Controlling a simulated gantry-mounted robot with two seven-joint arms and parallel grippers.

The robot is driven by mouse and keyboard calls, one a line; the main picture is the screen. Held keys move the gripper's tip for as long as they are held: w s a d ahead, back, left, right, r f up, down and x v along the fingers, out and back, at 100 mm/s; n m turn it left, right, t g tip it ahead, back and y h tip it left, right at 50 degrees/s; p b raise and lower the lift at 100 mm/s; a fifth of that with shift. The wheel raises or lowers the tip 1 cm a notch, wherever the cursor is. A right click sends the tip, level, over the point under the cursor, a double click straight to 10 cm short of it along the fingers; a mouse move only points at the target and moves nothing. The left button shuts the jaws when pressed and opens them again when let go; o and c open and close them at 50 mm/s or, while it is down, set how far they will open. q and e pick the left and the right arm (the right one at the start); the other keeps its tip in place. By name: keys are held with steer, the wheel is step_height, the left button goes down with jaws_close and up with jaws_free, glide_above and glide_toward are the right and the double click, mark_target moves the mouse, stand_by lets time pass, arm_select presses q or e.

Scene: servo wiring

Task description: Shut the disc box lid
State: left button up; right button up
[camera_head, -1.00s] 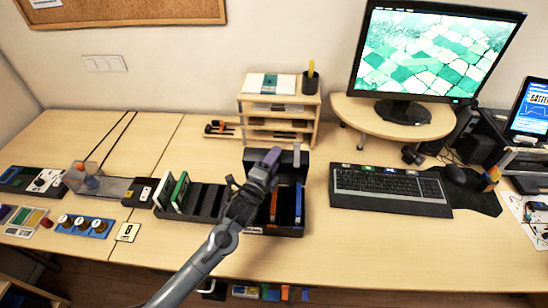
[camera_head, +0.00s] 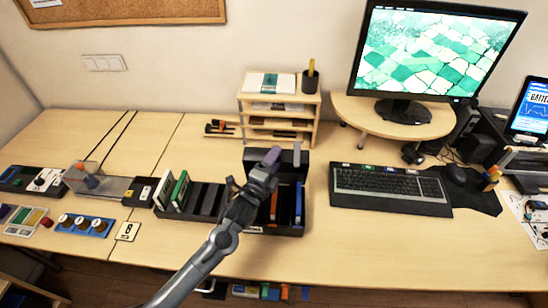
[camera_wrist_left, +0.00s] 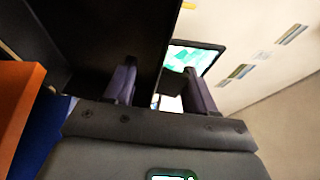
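The disc box (camera_head: 281,230) is a black box on the desk with an orange case and a blue case standing in it. Its dark lid (camera_head: 291,157) stands raised at the back, so the box is open. My left gripper (camera_head: 270,157) is above the box, close to the lid's left part, and hides some of both. In the left wrist view, its two purple-grey fingers (camera_wrist_left: 160,87) are apart. The dark lid panel (camera_wrist_left: 135,30) shows behind the left finger, with its edge running between the fingers. I cannot tell whether they touch. My right gripper is not in view.
A black rack (camera_head: 205,200) with several slots and cases stands directly left of the box. A wooden shelf unit (camera_head: 279,113) is behind it. The keyboard (camera_head: 390,184) lies to the right. The desk in front of the keyboard is clear.

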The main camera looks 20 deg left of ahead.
arm_select(q)
steer(key=shift+d, duration=0.1)
steer(key=shift+r, duration=0.15)
steer(key=p+v, duration=0.1)
steer(key=v, duration=1)
steer(key=shift+w, duration=0.1)
stand_by(0.4)
